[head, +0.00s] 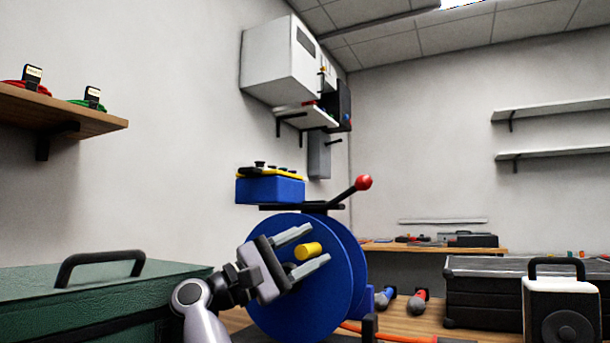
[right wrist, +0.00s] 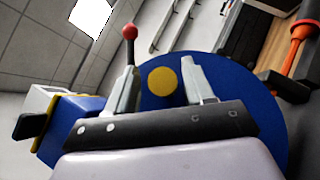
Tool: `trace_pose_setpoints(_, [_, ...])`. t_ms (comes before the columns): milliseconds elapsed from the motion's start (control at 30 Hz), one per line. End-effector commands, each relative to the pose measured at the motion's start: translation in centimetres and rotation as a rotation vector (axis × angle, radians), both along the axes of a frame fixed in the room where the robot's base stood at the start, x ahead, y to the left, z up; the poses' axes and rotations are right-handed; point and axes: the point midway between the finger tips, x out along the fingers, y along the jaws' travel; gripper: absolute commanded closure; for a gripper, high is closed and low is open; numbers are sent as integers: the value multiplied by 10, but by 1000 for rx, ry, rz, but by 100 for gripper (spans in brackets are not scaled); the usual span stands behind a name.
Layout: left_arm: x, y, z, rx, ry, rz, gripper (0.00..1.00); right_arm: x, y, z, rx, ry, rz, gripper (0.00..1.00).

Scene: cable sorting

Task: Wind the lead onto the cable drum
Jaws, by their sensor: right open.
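The blue cable drum (head: 345,255) stands upright on the bench, with a yellow crank knob (head: 308,251) sticking out of its near face. My right gripper (head: 312,248) is open, with one finger above and one below the knob. In the right wrist view the yellow knob (right wrist: 161,81) shows between the two fingertips (right wrist: 163,82), with gaps on both sides. An orange lead (head: 385,336) lies on the bench at the drum's lower right; it also shows in the right wrist view (right wrist: 290,58). How much lead is on the drum is hidden. My left gripper is not in view.
A red-knobbed lever (head: 363,183) rises above the drum, by a blue box (head: 270,190). A green case (head: 90,300) stands at left, a black case (head: 480,290) and a lamp-like box (head: 562,305) at right. Two connectors (head: 418,301) lie right of the drum.

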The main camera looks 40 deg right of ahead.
Motion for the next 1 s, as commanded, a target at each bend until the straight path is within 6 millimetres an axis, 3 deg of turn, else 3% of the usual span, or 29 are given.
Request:
trace_pose_setpoints(267, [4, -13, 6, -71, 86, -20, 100, -1, 0, 61, -3, -4, -1, 48])
trace_pose_setpoints(600, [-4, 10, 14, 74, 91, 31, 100, -4, -3, 150, -6, -14, -5, 48])
trace_pose_setpoints(800, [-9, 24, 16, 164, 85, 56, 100, -1, -1, 183, -3, -5, 0, 48])
trace_pose_setpoints(1000, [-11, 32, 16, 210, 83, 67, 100, 0, 0, 196, -2, -2, 0, 48])
